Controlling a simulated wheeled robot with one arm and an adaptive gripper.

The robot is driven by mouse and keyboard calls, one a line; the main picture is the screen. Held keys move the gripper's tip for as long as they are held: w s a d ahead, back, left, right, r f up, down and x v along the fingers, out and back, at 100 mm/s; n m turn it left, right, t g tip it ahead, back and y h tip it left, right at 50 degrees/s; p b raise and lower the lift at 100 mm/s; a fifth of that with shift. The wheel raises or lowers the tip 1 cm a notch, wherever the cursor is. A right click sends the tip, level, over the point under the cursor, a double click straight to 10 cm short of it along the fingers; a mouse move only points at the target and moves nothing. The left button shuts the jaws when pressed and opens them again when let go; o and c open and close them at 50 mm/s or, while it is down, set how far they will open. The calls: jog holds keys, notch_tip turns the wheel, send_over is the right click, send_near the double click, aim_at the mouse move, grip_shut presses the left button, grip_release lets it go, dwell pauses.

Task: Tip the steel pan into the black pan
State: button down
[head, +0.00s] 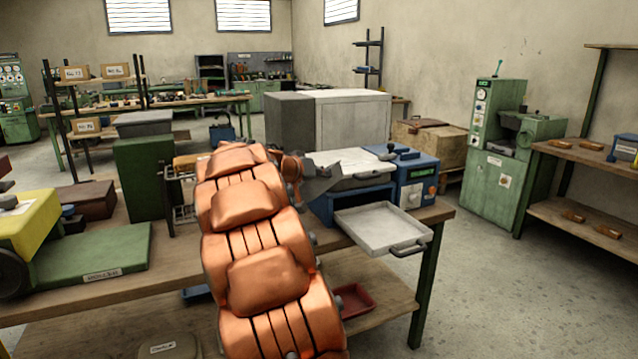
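A shallow light steel pan (378,226) with a dark handle at its front right sticks out over the table's right front edge. It sits at the open front of a blue machine (415,185). A second pale tray or lid (345,162) with a dark handle lies on top of that machine. My orange arm reaches over the table and hides much of its middle. My gripper (308,178) is at the arm's far end, left of the machine; a dark grey pointed part shows there. Its fingers are not clear, nor whether it holds anything. I cannot make out a black pan.
The wooden table (130,290) carries a green board (92,255), a yellow machine (28,225) and a green box (143,178) at left. A red tray (352,300) is on the lower shelf. The floor at right is clear, before a green machine (500,165).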

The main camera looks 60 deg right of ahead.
jog(key=shift+s+d+f+m+t+b, duration=0.15)
jog(key=shift+s+f+m+b, duration=0.35)
jog(key=shift+b, duration=0.8)
jog(key=shift+s+a+f+m+t+b, duration=0.1)
jog(key=shift+s+f+t+b, duration=0.2)
jog(key=shift+f+b, duration=0.65)
jog(key=f+m+b, duration=0.1)
jog(key=b, duration=0.3)
jog(key=s+f+m+t+b, duration=0.1)
jog(key=b, duration=0.4)
jog(key=f+m+t+b, duration=0.1)
jog(key=f+b, duration=0.1)
jog(key=b, duration=0.2)
jog(key=shift+s+d+b, duration=0.1)
jog(key=shift+s+b, duration=0.15)
jog(key=shift+b, duration=0.05)
